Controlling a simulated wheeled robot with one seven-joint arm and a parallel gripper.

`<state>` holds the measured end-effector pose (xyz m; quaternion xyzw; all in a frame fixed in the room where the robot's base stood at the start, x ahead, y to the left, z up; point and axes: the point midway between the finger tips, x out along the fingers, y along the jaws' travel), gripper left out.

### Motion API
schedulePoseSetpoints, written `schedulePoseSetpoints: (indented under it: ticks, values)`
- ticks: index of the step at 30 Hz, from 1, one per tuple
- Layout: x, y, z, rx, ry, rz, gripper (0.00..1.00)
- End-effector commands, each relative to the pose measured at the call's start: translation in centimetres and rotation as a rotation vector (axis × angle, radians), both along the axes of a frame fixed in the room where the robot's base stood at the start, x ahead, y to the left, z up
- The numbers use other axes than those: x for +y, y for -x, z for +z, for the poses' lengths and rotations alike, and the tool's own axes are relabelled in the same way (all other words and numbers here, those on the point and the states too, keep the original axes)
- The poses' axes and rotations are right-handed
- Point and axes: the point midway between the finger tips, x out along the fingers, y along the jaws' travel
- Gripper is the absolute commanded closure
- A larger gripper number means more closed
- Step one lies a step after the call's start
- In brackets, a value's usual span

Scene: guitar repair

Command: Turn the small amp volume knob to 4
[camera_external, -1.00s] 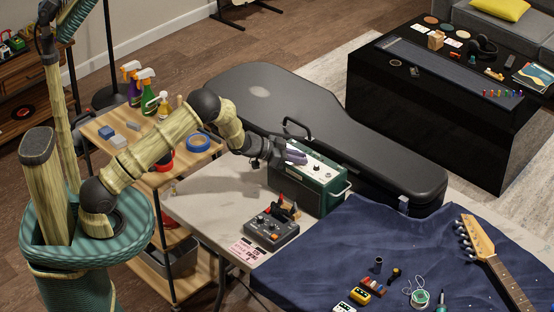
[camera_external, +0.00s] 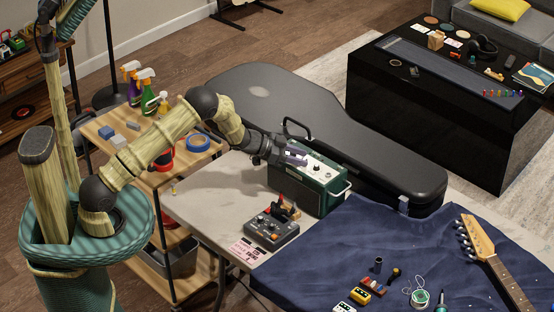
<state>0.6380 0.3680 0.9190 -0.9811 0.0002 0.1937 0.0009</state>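The small amp (camera_external: 325,197) is a dark green box with a light top panel, standing on the light table in the middle of the external view. A dark knob (camera_external: 317,169) shows on its top panel. My gripper (camera_external: 300,157) is at the far left part of that panel, over or close to it, to the upper left of this knob. Its fingers look purplish and point right. Whether they touch a knob is too small to tell. The knob scale cannot be read, and part of the panel is hidden behind the gripper.
A grey pedal-like box (camera_external: 272,230) with a red-handled tool stands in front of the amp. A black guitar case (camera_external: 360,140) lies behind it. A blue cloth (camera_external: 400,235) with small parts and a guitar neck (camera_external: 498,262) lies at the right. Bare table lies left of the amp.

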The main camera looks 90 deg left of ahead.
Motion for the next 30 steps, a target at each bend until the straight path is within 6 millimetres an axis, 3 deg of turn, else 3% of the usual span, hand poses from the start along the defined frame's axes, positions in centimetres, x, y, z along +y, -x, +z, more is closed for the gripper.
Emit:
schedulePoseSetpoints:
  ticks: [14,30]
  values:
    - [-0.07,0.23,-0.45,0.008,0.002,0.039,0.61]
    - [-0.83,0.20,-0.86,0.017,0.004,0.316,0.61]
